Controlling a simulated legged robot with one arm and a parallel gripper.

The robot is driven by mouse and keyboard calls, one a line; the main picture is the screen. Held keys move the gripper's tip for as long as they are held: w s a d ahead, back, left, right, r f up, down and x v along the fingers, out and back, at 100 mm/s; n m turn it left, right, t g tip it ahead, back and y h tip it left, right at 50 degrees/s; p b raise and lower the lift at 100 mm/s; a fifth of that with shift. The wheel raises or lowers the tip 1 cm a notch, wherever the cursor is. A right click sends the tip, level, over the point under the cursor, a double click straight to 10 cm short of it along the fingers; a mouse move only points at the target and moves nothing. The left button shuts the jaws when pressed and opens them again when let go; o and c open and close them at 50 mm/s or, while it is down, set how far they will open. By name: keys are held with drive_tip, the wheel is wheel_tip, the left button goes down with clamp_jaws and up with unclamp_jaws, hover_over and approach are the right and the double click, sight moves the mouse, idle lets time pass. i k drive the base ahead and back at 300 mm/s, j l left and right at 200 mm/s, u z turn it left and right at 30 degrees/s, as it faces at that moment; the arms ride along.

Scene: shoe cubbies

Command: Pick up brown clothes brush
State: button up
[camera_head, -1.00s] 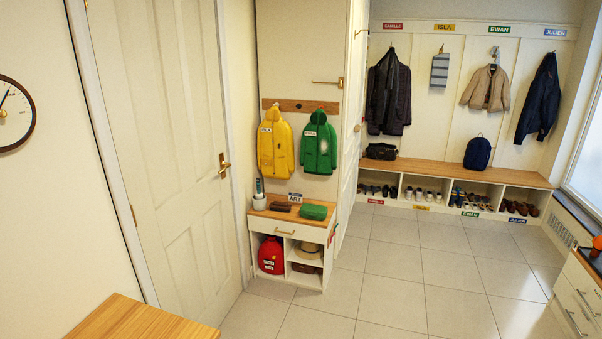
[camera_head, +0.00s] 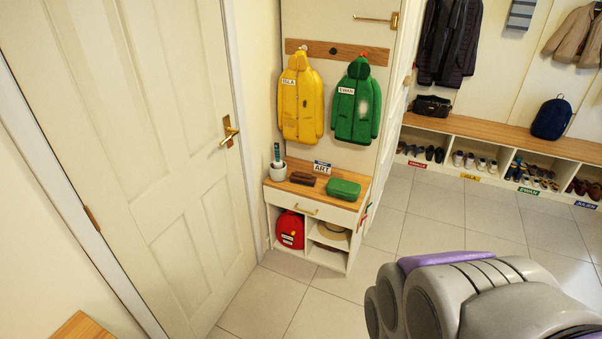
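A small brown object (camera_head: 303,178), which looks like the brown clothes brush, lies on the wooden top of a small white cabinet (camera_head: 311,209). It lies between a pale cup (camera_head: 278,172) on its left and a green case (camera_head: 344,190) on its right. A part of my arm shows at the lower right, grey with purple, well apart from the cabinet. My gripper's fingers are not in view.
Yellow (camera_head: 300,98) and green (camera_head: 357,101) jackets hang above the cabinet. A red bag (camera_head: 290,230) and a hat (camera_head: 333,235) sit in its lower cubbies. A white door (camera_head: 140,130) stands left. A shoe bench (camera_head: 480,135) runs along the back. Tiled floor (camera_head: 300,300) before the cabinet is clear.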

sight(299, 178)
drive_tip(key=i+l+u, duration=0.15)
drive_tip(key=i+l, duration=0.3)
drive_tip(key=i+l+u, duration=0.15)
drive_tip(key=i+l, duration=0.25)
drive_tip(key=i+l+u, duration=0.15)
drive_tip(key=i+l, duration=0.2)
drive_tip(key=l, duration=0.3)
drive_tip(key=i+l+u, duration=0.1)
drive_tip(key=i+l, duration=0.2)
drive_tip(key=i+l+u, duration=0.1)
drive_tip(key=i+l, duration=0.2)
drive_tip(key=i+l+u, duration=0.1)
drive_tip(key=i+l, duration=0.15)
drive_tip(key=l, duration=0.25)
drive_tip(key=i+l+u, duration=0.1)
drive_tip(key=i+l, duration=0.15)
drive_tip(key=l, duration=0.15)
drive_tip(key=i, duration=0.2)
